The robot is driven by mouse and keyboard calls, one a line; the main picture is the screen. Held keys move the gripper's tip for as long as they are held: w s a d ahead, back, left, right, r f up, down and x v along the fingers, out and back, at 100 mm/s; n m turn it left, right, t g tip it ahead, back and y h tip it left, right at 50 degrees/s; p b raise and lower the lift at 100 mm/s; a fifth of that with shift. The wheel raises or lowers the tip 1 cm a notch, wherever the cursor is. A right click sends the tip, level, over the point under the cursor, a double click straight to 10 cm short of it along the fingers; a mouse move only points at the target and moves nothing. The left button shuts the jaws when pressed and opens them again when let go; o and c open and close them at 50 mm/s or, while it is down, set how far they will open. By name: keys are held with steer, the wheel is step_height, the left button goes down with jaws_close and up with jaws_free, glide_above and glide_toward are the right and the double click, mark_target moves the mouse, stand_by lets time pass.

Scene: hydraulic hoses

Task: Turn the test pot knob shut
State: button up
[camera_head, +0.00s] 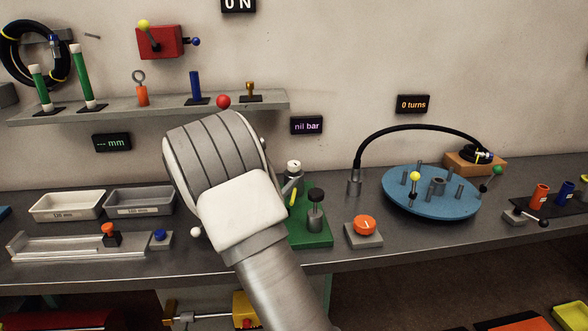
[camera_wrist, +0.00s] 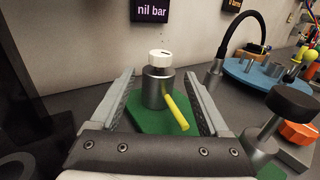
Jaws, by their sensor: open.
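The test pot (camera_wrist: 157,90) is a grey cylinder with a white cap (camera_wrist: 161,58), standing on a green base (camera_wrist: 140,119). A yellow lever (camera_wrist: 175,112) slants from its side. A black round knob (camera_wrist: 291,102) on a grey post stands to the right; in the head view this black knob (camera_head: 316,194) is on the same green base (camera_head: 316,229). My gripper (camera_wrist: 161,76) is open, its fingers on either side of the pot in the wrist view, with nothing held. In the head view my wrist hides part of the pot and the fingertips.
An orange knob (camera_head: 364,225) on a grey block is right of the green base. A blue turntable (camera_head: 430,205) with pegs and a black hose stands further right. A "nil bar" display (camera_head: 307,125) is on the wall behind.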

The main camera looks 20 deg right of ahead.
mark_target(290, 169)
steer(key=x, duration=0.9)
steer(key=shift+s+b, duration=0.1)
steer(key=shift+b, duration=0.25)
jaws_close()
